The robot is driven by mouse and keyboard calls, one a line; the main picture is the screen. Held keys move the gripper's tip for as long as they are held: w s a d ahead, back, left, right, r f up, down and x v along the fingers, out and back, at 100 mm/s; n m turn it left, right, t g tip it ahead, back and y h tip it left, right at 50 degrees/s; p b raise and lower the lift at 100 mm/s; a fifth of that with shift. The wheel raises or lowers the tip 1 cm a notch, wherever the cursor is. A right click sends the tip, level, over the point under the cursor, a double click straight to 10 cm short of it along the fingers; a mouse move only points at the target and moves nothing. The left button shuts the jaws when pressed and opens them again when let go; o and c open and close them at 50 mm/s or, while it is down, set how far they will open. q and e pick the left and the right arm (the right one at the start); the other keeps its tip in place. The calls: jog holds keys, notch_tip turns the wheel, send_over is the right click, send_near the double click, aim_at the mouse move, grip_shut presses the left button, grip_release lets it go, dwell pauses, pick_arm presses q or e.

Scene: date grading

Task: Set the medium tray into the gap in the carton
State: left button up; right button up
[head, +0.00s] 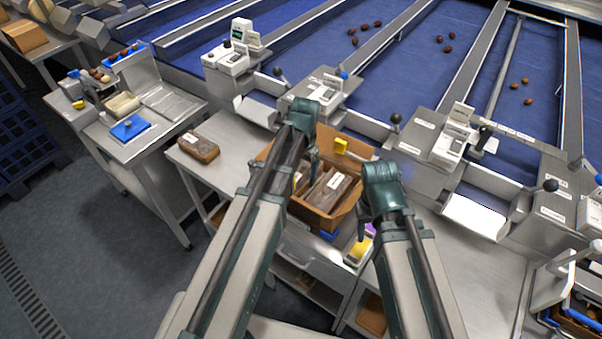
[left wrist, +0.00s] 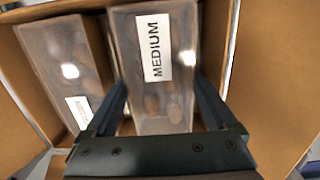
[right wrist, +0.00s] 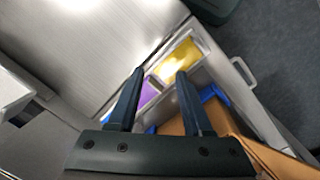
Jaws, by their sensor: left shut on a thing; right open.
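The medium tray (left wrist: 130,60) is a clear-lidded tray of brown dates with a white MEDIUM label. My left gripper (left wrist: 160,105) is shut on it, one finger along each side. In the head view the tray (head: 328,189) is at the opening of the brown carton (head: 346,218); whether it rests on the bottom cannot be told. Another labelled tray (left wrist: 58,45) lies to its left in the carton, with a narrow slot between them. My right gripper (right wrist: 155,100) is open and empty, beside the carton's right side and above the bench edge.
Another date tray (head: 199,150) lies on the steel bench left of the carton. A yellow item (right wrist: 177,60) and a purple item (right wrist: 149,93) sit in a compartment below my right gripper. Carton flaps stand open. The bench to the right (head: 465,270) is clear.

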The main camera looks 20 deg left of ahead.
pick_arm(q)
jog(key=shift+f, duration=0.2)
pick_arm(e)
jog(key=shift+f, duration=0.2)
pick_arm(q)
jog(key=o, duration=1.4)
jog(key=shift+c, duration=0.2)
jog(key=shift+r, duration=0.15)
pick_arm(e)
jog(key=shift+r, duration=0.15)
pick_arm(q)
notch_tip(320, 180, up, 12)
jog(key=p, duration=1.1)
jog(key=shift+p, duration=0.4)
pick_arm(e)
notch_tip(320, 180, up, 12)
